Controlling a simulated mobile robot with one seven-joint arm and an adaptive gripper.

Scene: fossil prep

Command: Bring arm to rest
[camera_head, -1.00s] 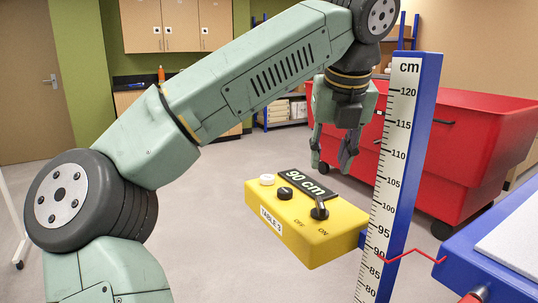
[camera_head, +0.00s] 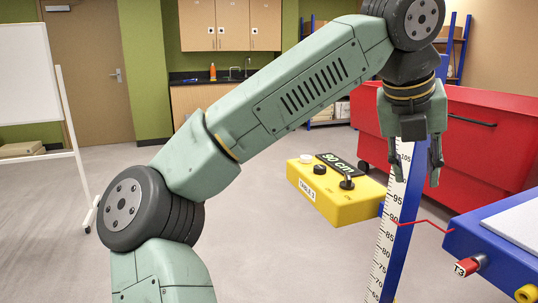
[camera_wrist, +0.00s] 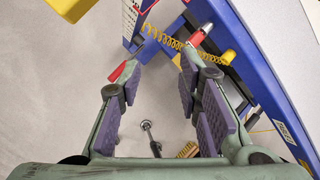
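My arm is raised and bent across the head view. My gripper (camera_head: 416,165) hangs pointing down from its end, in front of the blue height scale (camera_head: 398,220) and the red bin. In the wrist view my gripper (camera_wrist: 160,65) shows two fingers with purple pads, set apart. Nothing is held between them; the grey floor shows through the gap. In the head view the gripper hides the upper part of the scale.
A yellow control box (camera_head: 343,208) reading 90 cm stands left of the scale. A blue table (camera_head: 490,250) is at right, with a red T3 plug (camera_head: 469,266). A red bin (camera_head: 480,125) stands behind. A whiteboard (camera_head: 28,75) is at left; the floor between is clear.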

